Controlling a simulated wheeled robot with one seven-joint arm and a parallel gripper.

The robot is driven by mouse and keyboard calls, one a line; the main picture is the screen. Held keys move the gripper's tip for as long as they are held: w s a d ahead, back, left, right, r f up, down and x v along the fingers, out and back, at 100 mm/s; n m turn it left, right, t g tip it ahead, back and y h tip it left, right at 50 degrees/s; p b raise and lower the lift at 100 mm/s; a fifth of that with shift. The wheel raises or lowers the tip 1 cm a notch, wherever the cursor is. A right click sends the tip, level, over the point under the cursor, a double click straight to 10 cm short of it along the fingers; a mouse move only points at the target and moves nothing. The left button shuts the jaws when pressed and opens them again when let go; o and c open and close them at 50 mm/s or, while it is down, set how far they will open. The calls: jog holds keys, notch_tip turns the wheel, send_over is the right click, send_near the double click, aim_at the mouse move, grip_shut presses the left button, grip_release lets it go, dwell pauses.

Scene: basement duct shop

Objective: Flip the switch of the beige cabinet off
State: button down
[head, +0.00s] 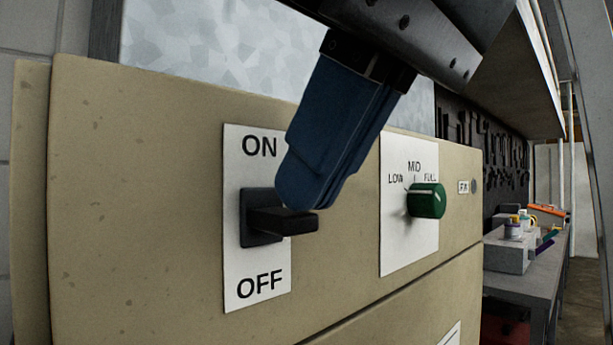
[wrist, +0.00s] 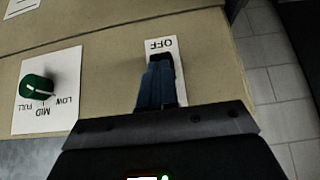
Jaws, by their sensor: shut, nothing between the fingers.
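The beige cabinet (head: 140,200) fills most of the head view. Its black switch (head: 284,220) sits on a white plate with ON above and OFF below. The lever sticks out roughly level, about midway between the two words. My gripper (head: 308,200) is shut and empty, with its blue fingers pointing down from above. Its tips are at the top of the lever's outer part; whether they touch it I cannot tell. In the wrist view the blue fingers (wrist: 158,85) cover most of the switch, and the OFF label (wrist: 159,44) shows beyond them.
A green knob (head: 427,200) on a LOW–MID–FULL plate sticks out to the right of the switch. A grey workbench (head: 530,285) with several small items stands farther right. The cabinet front below the switch is clear.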

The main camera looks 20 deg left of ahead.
jog(key=shift+s+d+f+t+y+b, duration=0.15)
jog(key=shift+f+t+y+b, duration=0.3)
jog(key=shift+y+b, duration=0.5)
jog(key=shift+r, duration=0.1)
jog(key=shift+w+a+r+p, duration=0.25)
jog(key=shift+w+a+p, duration=0.15)
jog(key=shift+a, duration=0.2)
